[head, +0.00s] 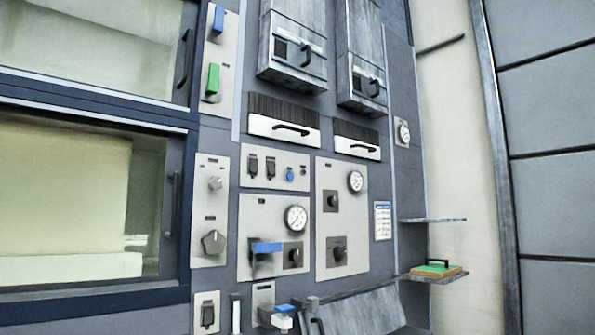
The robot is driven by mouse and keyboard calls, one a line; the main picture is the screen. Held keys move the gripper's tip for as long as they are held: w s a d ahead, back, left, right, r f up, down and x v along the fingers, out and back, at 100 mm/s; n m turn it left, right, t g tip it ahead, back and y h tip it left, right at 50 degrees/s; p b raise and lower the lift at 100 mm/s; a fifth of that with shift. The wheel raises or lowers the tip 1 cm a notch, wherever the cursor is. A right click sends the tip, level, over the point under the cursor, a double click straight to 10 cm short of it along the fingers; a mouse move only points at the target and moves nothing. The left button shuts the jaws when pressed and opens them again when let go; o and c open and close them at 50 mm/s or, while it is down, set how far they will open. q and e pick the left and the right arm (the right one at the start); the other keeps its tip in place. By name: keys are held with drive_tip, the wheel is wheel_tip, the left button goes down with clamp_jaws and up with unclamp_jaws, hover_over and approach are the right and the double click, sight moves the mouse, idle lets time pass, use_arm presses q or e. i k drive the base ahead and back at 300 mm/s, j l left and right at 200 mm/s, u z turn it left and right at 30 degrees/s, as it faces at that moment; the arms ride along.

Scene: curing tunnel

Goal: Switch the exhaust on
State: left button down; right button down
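The control wall fills the middle of the head view. I cannot tell which control is for the exhaust, as the small labels are unreadable. A small panel (280,184) carries two black switches (253,165) and (270,168), a blue button (290,174) and another small control. A single black switch (207,315) sits on a plate at the lower left. Another panel (217,233) holds a small grey knob (215,183) and a larger dark knob (213,242). Switch positions are too small to read. Neither of my grippers shows.
A blue-handled lever (266,247) projects below a round gauge (296,218). Another blue handle (285,308) sticks out at the bottom. Black drawer handles (290,129) project above the panels. A shelf (440,277) at right holds a green-topped block (436,269). Glazed doors (80,200) stand left.

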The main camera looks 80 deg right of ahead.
sight(270, 165)
drive_tip(key=k+l+z, duration=0.15)
drive_tip(key=z, duration=2.25)
drive_tip(key=l, duration=0.1)
